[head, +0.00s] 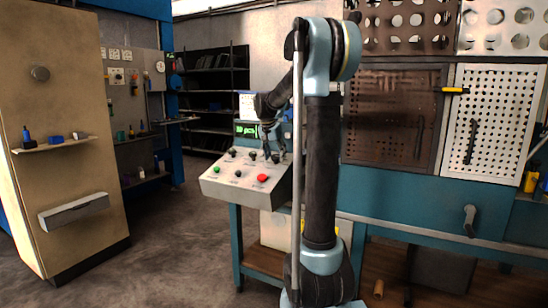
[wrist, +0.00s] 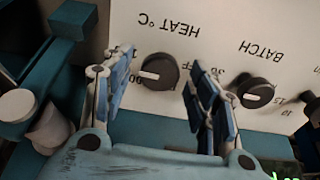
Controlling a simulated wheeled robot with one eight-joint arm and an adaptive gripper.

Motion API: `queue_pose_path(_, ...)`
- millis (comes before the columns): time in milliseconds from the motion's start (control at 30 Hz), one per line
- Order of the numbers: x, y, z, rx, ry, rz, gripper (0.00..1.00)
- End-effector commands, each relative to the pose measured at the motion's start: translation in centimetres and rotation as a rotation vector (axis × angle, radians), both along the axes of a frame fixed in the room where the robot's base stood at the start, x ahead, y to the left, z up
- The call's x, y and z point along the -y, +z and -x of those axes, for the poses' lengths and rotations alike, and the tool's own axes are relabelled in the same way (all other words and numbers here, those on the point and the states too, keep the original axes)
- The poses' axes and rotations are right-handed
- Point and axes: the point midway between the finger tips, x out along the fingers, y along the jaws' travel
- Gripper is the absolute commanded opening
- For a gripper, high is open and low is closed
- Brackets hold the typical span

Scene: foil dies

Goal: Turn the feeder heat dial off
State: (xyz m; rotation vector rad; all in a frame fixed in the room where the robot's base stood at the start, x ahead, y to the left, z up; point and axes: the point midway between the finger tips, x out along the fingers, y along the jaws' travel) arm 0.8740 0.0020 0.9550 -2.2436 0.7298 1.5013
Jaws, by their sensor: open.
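The heat dial (wrist: 158,71) is a round dark knob with a white pointer, below the upside-down label HEAT °C in the wrist view. Its pointer lies toward the left of that picture, near a partly hidden number. My gripper (wrist: 160,92) is open, with one blue-padded finger on each side of the dial; I cannot tell whether either touches it. In the head view my gripper (head: 271,147) hangs over the back of the sloped control panel (head: 216,184). Which knob there is the heat dial is hard to tell.
The batch dial (wrist: 254,91) sits right of my gripper's right finger in the wrist view. A red button (head: 263,178) and small black knobs are on the panel. A green-lit display (head: 245,130) stands behind it. A tall tan cabinet (head: 70,110) is at left.

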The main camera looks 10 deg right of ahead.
Motion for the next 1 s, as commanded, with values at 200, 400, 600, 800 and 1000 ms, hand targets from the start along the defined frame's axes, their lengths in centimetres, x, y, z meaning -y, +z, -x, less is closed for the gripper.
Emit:
queue_pose_path(200,0.01,0.02,0.00,0.000,0.000,0.000,0.38)
queue_pose_path(400,0.01,0.03,-0.01,0.000,0.000,0.000,0.10)
queue_pose_path(600,-0.01,0.04,-0.03,-0.001,0.010,0.002,0.10)
queue_pose_path(800,-0.03,0.05,-0.05,-0.012,0.073,0.019,0.10)
queue_pose_path(1000,-0.02,0.07,-0.09,-0.037,0.206,0.054,0.10)
